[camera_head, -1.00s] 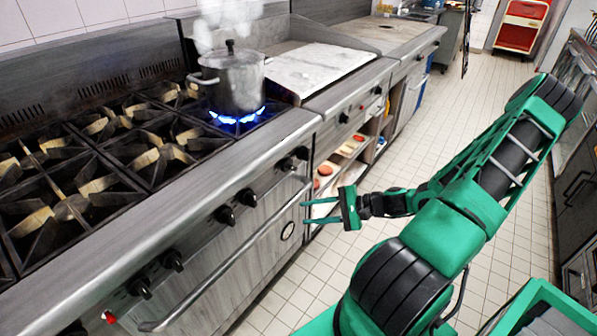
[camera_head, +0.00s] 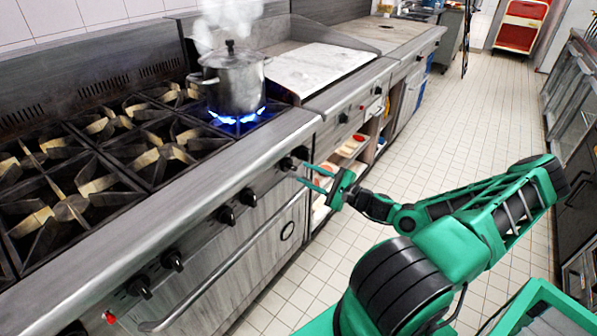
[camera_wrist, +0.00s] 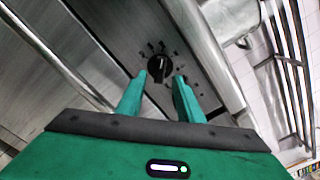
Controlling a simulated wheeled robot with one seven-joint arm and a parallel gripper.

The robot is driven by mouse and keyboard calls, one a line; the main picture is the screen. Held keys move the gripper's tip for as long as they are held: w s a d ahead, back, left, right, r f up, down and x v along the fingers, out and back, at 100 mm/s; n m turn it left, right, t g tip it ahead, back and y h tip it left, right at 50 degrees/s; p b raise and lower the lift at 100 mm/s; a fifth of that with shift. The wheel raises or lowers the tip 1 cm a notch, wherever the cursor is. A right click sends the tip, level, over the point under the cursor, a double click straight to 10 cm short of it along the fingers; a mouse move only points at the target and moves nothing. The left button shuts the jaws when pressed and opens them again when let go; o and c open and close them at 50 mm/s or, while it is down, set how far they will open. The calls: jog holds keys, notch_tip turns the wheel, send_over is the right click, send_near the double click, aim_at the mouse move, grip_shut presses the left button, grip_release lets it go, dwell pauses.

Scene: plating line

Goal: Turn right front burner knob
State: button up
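The right front burner knob is a round black knob (camera_wrist: 159,68) with markings around it on the steel front panel. In the wrist view it lies between the tips of my gripper (camera_wrist: 160,88), with a finger on each side. In the head view my gripper (camera_head: 302,172) reaches the panel at the right end of the knob row, where a black knob (camera_head: 288,163) shows by the fingertips. The fingers are apart. I cannot tell whether they touch the knob.
A steaming pot (camera_head: 233,80) stands on a lit burner (camera_head: 238,118) above the knob. More black knobs (camera_head: 226,214) run along the panel to the left. The oven handle bar (camera_head: 228,268) runs below them. The tiled floor (camera_head: 440,140) to the right is clear.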

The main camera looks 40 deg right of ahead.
aim_at(295, 168)
jog(key=shift+x, duration=2)
